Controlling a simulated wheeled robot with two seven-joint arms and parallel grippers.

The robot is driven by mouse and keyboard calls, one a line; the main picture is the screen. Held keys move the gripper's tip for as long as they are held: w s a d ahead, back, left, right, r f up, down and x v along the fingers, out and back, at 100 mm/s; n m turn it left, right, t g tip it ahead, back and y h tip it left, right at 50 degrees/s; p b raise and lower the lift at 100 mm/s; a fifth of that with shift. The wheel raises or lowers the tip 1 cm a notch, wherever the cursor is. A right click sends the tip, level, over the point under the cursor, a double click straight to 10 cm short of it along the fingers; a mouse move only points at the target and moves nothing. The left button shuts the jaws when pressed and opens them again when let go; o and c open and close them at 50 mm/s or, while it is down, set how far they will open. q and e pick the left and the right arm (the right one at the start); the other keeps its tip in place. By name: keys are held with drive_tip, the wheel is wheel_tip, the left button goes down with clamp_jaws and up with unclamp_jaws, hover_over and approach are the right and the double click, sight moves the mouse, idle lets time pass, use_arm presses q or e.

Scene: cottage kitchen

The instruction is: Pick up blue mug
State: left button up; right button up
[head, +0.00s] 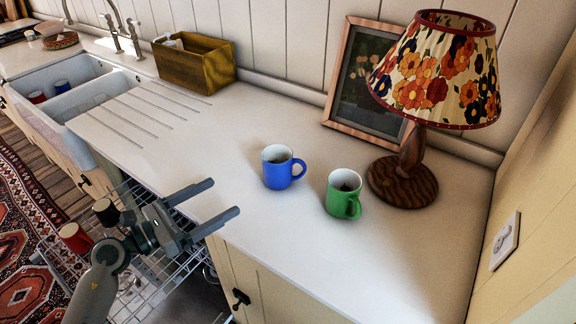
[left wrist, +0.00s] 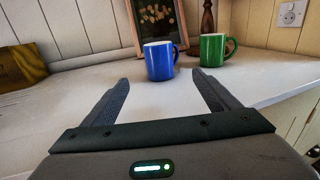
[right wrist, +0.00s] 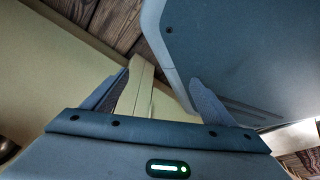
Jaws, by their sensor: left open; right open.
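The blue mug (head: 278,168) stands upright on the white counter, its handle pointing right. A green mug (head: 343,194) stands just to its right, apart from it. My left gripper (head: 226,199) is open and empty at the counter's front edge, with its fingers pointing toward the blue mug. In the left wrist view the blue mug (left wrist: 160,61) is ahead of the fingertips, between their lines, and the green mug (left wrist: 213,50) is ahead of the right finger. My right gripper (right wrist: 163,82) is open and empty in the right wrist view, and no mug shows there.
A flowered lamp (head: 403,180) and a picture frame (head: 345,130) stand behind the mugs. A wooden box (head: 195,68) sits at the back left by the sink (head: 70,85). An open dishwasher rack (head: 165,275) lies below the counter edge. Counter left of the blue mug is clear.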

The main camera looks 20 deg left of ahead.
use_arm(q)
drive_tip(key=shift+s+a, duration=0.15)
drive_tip(key=shift+s, duration=0.05)
use_arm(e)
drive_tip(key=shift+s, duration=0.1)
use_arm(q)
drive_tip(key=shift+w, duration=0.1)
drive_tip(key=p, duration=0.2)
approach(265, 172)
drive_tip(key=shift+w+d+r, duration=0.15)
drive_tip(key=shift+d+r, duration=0.15)
drive_tip(key=shift+d, duration=0.05)
drive_tip(key=p+x, duration=0.1)
drive_tip(key=x, duration=0.4)
drive_tip(key=shift+w+f, duration=0.1)
drive_tip(key=shift+f, duration=0.05)
drive_tip(key=shift+w+d, duration=0.35)
drive_tip(key=shift+w, duration=0.1)
use_arm(e)
drive_tip(key=s+d+g, duration=0.2)
drive_tip(key=s+d, duration=0.1)
drive_tip(key=s, duration=0.6)
drive_tip(key=shift+s+d+g+h, duration=0.25)
drive_tip(key=shift+d+g+h, duration=0.1)
drive_tip(key=shift+g+h, duration=0.05)
